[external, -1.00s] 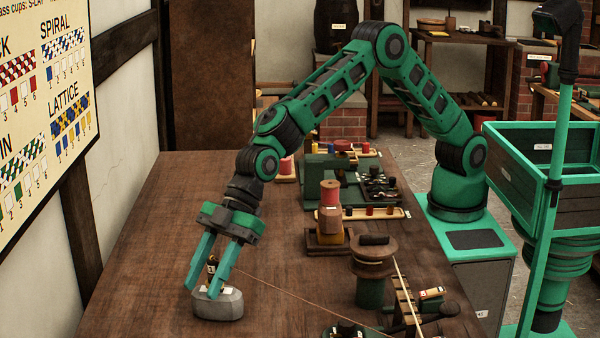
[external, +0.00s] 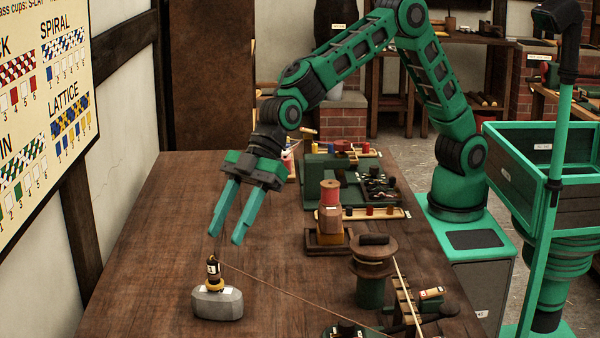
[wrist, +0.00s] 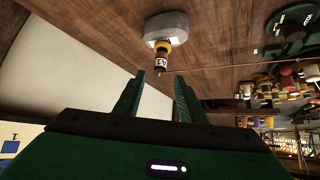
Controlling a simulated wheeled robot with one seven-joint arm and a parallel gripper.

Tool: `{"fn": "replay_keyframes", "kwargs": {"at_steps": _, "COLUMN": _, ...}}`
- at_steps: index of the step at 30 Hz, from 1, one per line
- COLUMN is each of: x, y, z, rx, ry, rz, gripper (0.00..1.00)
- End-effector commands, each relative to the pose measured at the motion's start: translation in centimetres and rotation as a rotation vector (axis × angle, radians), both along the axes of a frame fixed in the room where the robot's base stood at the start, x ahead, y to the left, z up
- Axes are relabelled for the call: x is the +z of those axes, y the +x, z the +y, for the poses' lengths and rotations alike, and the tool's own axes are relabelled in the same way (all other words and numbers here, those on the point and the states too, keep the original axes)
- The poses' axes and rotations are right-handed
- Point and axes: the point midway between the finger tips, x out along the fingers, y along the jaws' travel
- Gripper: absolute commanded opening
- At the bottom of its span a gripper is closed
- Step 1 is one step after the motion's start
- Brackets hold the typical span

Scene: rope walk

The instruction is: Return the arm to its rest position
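My gripper (external: 230,236) is open and empty, its two green fingers spread apart and pointing down above the far left part of the workbench. My green arm reaches in from its base at the right. A small dark bobbin with a yellow base (external: 213,272) stands upright on a grey weight (external: 218,303), below and apart from my fingertips. In the wrist view the bobbin (wrist: 160,60) and the grey weight (wrist: 167,27) show beyond the fingers (wrist: 156,98).
A thin cord (external: 300,300) runs from the bobbin to the right across the workbench (external: 150,220). A wooden spool stand (external: 374,262), a red spool (external: 330,192) and a small tray (external: 378,212) stand on the right side. The wall chart (external: 40,110) is at the left.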

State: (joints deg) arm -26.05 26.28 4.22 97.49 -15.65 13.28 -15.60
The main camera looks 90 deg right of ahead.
Motion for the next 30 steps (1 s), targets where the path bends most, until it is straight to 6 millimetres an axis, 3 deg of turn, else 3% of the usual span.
{"fn": "replay_keyframes", "kwargs": {"at_steps": 5, "x": 0.0, "y": 0.0, "z": -0.3, "rx": -0.004, "ry": -0.002, "rz": 0.0, "gripper": 0.37}}
{"fn": "replay_keyframes", "kwargs": {"at_steps": 8, "x": 0.4, "y": 0.2, "z": -2.4, "rx": -0.031, "ry": -0.02, "rz": 0.009, "gripper": 0.37}}
{"fn": "replay_keyframes", "kwargs": {"at_steps": 10, "x": 0.9, "y": 0.2, "z": -5.3, "rx": -0.068, "ry": -0.042, "rz": 0.022, "gripper": 0.37}}
{"fn": "replay_keyframes", "kwargs": {"at_steps": 14, "x": 2.1, "y": -0.6, "z": -13.2, "rx": -0.174, "ry": -0.1, "rz": 0.063, "gripper": 0.37}}
{"fn": "replay_keyframes", "kwargs": {"at_steps": 20, "x": 3.4, "y": -4.2, "z": -25.8, "rx": -0.358, "ry": -0.178, "rz": 0.157, "gripper": 0.37}}
{"fn": "replay_keyframes", "kwargs": {"at_steps": 26, "x": 4.2, "y": -10.8, "z": -37.1, "rx": -0.555, "ry": -0.228, "rz": 0.273, "gripper": 0.37}}
{"fn": "replay_keyframes", "kwargs": {"at_steps": 30, "x": 4.2, "y": -17.0, "z": -43.8, "rx": -0.697, "ry": -0.241, "rz": 0.37, "gripper": 0.37}}
